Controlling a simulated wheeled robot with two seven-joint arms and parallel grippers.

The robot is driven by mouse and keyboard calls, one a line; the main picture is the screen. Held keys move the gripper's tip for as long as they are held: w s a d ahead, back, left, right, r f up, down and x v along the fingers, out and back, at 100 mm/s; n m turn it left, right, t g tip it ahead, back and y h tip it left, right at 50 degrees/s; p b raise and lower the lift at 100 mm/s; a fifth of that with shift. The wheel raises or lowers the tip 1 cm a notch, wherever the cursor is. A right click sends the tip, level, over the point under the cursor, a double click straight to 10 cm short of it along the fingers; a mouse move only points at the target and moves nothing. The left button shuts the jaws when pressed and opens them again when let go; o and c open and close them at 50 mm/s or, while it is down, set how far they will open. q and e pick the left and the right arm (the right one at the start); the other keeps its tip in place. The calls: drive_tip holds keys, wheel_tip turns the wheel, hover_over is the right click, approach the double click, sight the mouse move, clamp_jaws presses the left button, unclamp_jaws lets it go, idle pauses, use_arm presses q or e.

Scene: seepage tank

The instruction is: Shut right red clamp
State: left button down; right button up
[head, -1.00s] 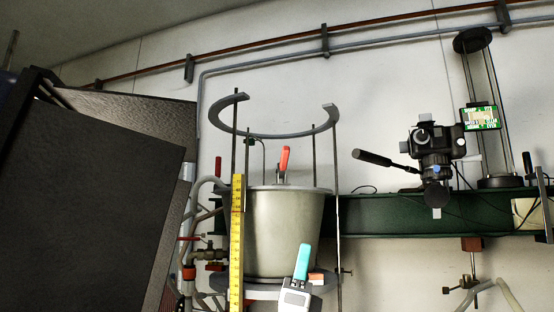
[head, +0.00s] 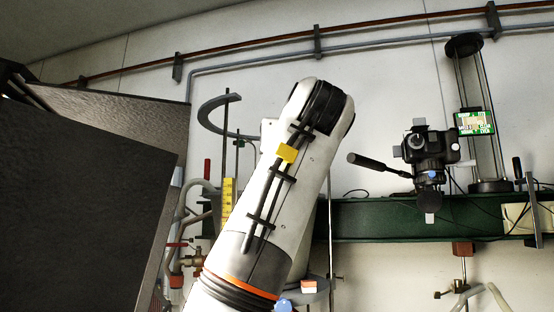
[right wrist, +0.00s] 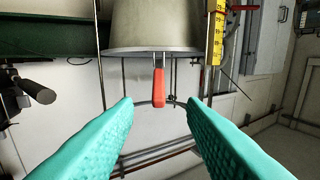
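A red clamp handle (right wrist: 159,85) shows in the right wrist view beside the rim of a grey metal tank (right wrist: 155,28), pointing down in that picture. It is the only clamp handle I can make out at the rim. My right gripper (right wrist: 160,102) is open, with its two teal fingers apart on either side of the handle's line. The handle lies in the gap as seen; whether it is between the fingertips or beyond them I cannot tell. In the head view a white arm of mine hides the clamp and most of the tank. My left gripper is not seen.
A grey open ring (head: 222,118) on thin rods and a yellow ruler (head: 228,195) stand by the tank. A camera on a mount (head: 430,150) sits on the green beam (head: 400,220) at right. A large dark panel (head: 75,200) fills the left.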

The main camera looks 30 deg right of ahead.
drive_tip(key=p+x, duration=0.3)
drive_tip(key=x, duration=0.6)
drive_tip(key=shift+w+d+r+p, duration=0.1)
drive_tip(key=shift+w+d+p, duration=0.05)
drive_tip(key=shift+p, duration=0.2)
drive_tip(key=shift+w+d, duration=0.15)
drive_tip(key=shift+w, duration=0.25)
clamp_jaws()
